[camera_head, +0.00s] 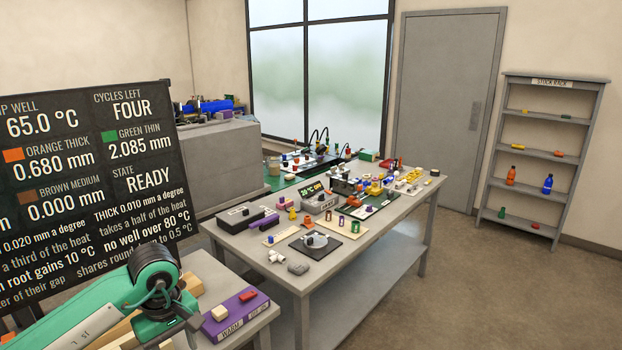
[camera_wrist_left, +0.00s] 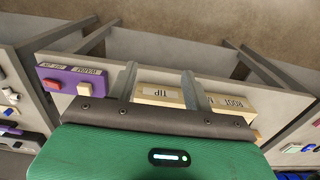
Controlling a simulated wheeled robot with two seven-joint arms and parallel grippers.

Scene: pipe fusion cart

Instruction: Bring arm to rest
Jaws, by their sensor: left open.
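My left arm (camera_head: 85,312), green with a dark wrist joint, reaches in from the lower left of the head view. Wooden blocks marked TIP (camera_wrist_left: 160,95) and ROOT (camera_wrist_left: 233,104) lie beyond the fingers; I cannot tell the height gap. A purple box (camera_head: 236,316) marked WARM, with a cream and a red block on top, stands right of the wrist; it also shows in the left wrist view (camera_wrist_left: 72,78). My right gripper is not in view.
A black display board (camera_head: 85,190) stands behind my left arm. A grey workbench (camera_head: 262,260) with many small parts fills the middle. A shelf rack (camera_head: 548,155) with bottles stands at the far right. The floor (camera_head: 480,300) at right is clear.

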